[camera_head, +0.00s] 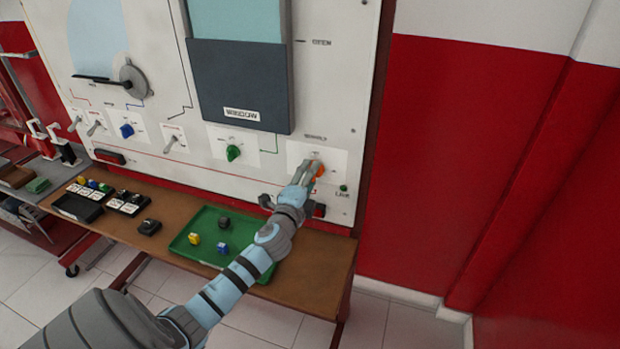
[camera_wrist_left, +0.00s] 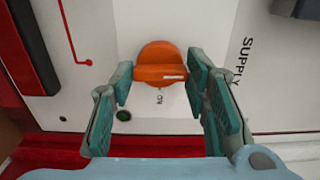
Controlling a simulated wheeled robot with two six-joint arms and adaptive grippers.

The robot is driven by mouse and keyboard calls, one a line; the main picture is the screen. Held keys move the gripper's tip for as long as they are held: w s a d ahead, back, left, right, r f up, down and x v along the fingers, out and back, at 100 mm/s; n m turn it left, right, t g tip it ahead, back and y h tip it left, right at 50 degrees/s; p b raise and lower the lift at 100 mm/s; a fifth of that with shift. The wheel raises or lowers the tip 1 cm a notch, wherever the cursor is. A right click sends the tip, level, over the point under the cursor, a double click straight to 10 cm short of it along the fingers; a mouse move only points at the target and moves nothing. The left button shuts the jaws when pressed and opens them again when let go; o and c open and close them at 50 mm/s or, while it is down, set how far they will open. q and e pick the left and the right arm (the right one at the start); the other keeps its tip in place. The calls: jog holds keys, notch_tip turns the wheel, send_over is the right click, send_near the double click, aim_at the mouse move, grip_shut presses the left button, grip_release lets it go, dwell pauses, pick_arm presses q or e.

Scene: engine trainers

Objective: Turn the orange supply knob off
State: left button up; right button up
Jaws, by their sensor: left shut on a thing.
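The orange supply knob (camera_head: 319,170) is on the lower right of the white panel. In the left wrist view the round orange knob (camera_wrist_left: 160,55) has a raised bar lying across the picture, with a white mark near its right end. An "ON" label is printed just below it and "SUPPLY" to the right. My left gripper (camera_head: 311,170) reaches the panel and partly hides the knob in the head view. In the left wrist view its teal fingers (camera_wrist_left: 160,75) are shut on the knob, one at each side. My right gripper is not in view.
A small green lamp (camera_wrist_left: 124,115) is close to the knob. A green knob (camera_head: 233,153) and a blue knob (camera_head: 127,131) are further left on the panel. Below, a green tray (camera_head: 190,250) with small blocks stands on a brown bench (camera_head: 310,288). A red wall is right.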

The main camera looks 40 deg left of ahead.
pick_arm(q)
jog(key=o, duration=1.1)
jog(key=shift+o, duration=0.2)
jog(key=v, duration=1.2)
